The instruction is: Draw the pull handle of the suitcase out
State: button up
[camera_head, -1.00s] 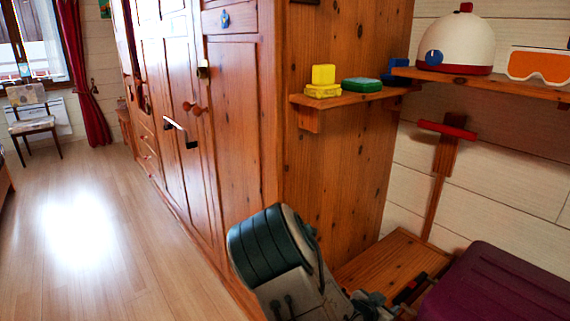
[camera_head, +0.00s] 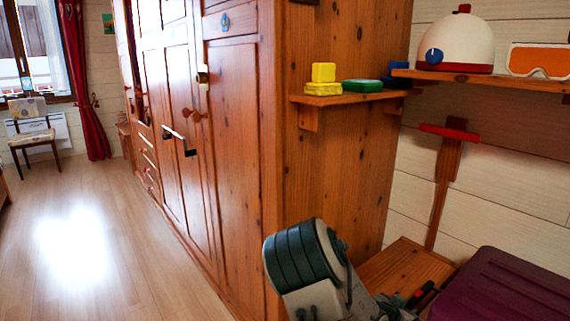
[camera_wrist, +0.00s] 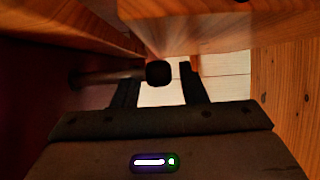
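The suitcase (camera_head: 505,290) is dark purple, at the lower right of the head view; only its upper part shows. In the wrist view a dark maroon surface, apparently its side (camera_wrist: 30,95), fills the left. A dark bar with a round black end (camera_wrist: 158,73), possibly the pull handle, sticks out from that side. My gripper (camera_wrist: 158,88) is open, its two dark fingers apart. The round end shows in the gap, with space on both sides; I cannot tell its depth relative to the fingertips. In the head view my gripper is small and partly hidden behind my arm.
A wooden wardrobe (camera_head: 235,150) stands left of my arm. A low wooden surface (camera_head: 405,268) lies between it and the suitcase. Shelves above hold yellow blocks (camera_head: 323,80), a green block (camera_head: 362,86) and a white-red dome (camera_head: 457,42). The floor (camera_head: 100,220) at left is clear.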

jog(key=c, duration=0.7)
jog(key=shift+w, duration=0.1)
jog(key=shift+w+a+r+p, duration=0.1)
jog(key=shift+w+a+p, duration=0.3)
jog(key=shift+p, duration=0.15)
jog(key=shift+w+a+p, duration=0.7)
jog(key=shift+w+p, duration=0.1)
jog(key=shift+w, duration=0.1)
jog(key=shift+w+a+p, duration=0.7)
jog(key=shift+w+p, duration=0.1)
jog(key=shift+w, duration=0.1)
jog(key=shift+w+a+r+p, duration=0.1)
jog(key=shift+w+a+p, duration=0.65)
jog(key=shift+w+p, duration=0.35)
jog(key=shift+w+a+f+p, duration=0.1)
jog(key=shift+w+a+p, duration=0.75)
jog(key=shift+p, duration=0.4)
jog(key=shift+w+a+r+p, duration=0.1)
jog(key=shift+w+a+p, duration=0.55)
jog(key=shift+w+p, duration=0.45)
jog(key=o, duration=0.8)
jog(key=shift+a, duration=0.1)
